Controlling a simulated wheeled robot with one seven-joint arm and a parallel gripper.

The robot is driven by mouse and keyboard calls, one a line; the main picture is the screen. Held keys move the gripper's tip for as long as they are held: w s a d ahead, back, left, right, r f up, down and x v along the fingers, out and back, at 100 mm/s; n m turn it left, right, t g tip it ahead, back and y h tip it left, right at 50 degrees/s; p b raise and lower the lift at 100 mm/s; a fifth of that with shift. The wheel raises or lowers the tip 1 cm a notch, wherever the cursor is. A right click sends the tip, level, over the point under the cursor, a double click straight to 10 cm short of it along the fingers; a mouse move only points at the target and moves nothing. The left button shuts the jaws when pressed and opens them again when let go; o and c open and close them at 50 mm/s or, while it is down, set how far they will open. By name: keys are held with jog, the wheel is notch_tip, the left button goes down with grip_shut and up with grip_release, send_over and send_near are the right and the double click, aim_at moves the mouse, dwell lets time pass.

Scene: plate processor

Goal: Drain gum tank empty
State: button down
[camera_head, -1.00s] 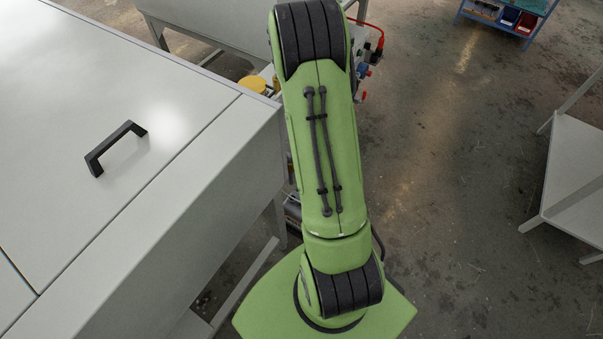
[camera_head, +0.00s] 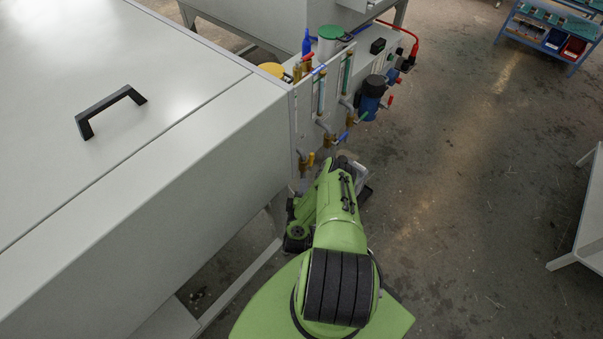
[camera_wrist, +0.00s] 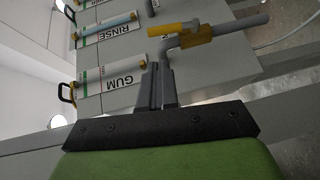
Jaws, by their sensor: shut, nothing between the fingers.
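The wrist view shows a panel with a sight tube labelled GUM (camera_wrist: 112,73) at left. Close to it is a brass valve with a yellow lever (camera_wrist: 175,28) on a grey pipe. My gripper (camera_wrist: 160,70) points at this panel; its fingers are together and empty, just below the valve in the picture. I cannot tell whether they touch it. In the head view a valve with a yellow-orange handle (camera_head: 311,159) sits low on the panel's near end, close to my arm. My fingers are hidden there. The liquid level in the gum tube is not clear.
A RINSE tube (camera_wrist: 107,30) is beside the gum tube. Other valves with blue (camera_head: 343,136) and green (camera_head: 364,116) handles run along the panel. The large grey machine (camera_head: 160,150) stands left of my arm. Open floor (camera_head: 470,200) lies to the right.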

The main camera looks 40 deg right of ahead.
jog(key=r+b+x, duration=0.1)
jog(key=b+x, duration=0.7)
jog(key=x, duration=0.1)
jog(key=shift+w+d+f, duration=0.2)
jog(key=shift+d+f, duration=0.15)
jog(key=shift+f, duration=0.1)
jog(key=shift+w+d, duration=0.1)
jog(key=shift+w, duration=0.05)
